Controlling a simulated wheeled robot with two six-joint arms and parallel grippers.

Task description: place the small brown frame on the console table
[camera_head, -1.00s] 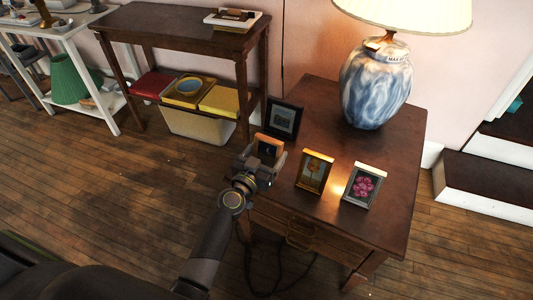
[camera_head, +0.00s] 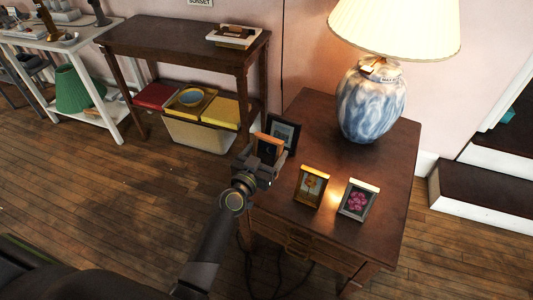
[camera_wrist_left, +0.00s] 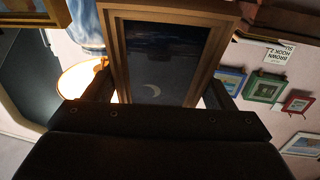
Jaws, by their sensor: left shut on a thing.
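The small brown frame (camera_head: 268,147) is in my left gripper (camera_head: 260,160). In the left wrist view the brown frame (camera_wrist_left: 118,55) surrounds a dark picture with a pale crescent moon, and the gripper's fingers are on either side of it. In the head view the held frame is at the left edge of the side table with the lamp, overlapping a black frame; its height over the tabletop is hard to judge. The console table (camera_head: 170,35) appears to be the dark wooden two-level one at the back left, with free top surface. My right gripper is not in view.
The side table (camera_head: 335,150) bears a blue-white lamp (camera_head: 371,105), a black frame (camera_head: 284,132), a gold frame (camera_head: 311,186) and a pink-flower frame (camera_head: 358,201). A white-framed item (camera_head: 236,36) lies at the console's right end. Wood floor (camera_head: 120,210) is open at left.

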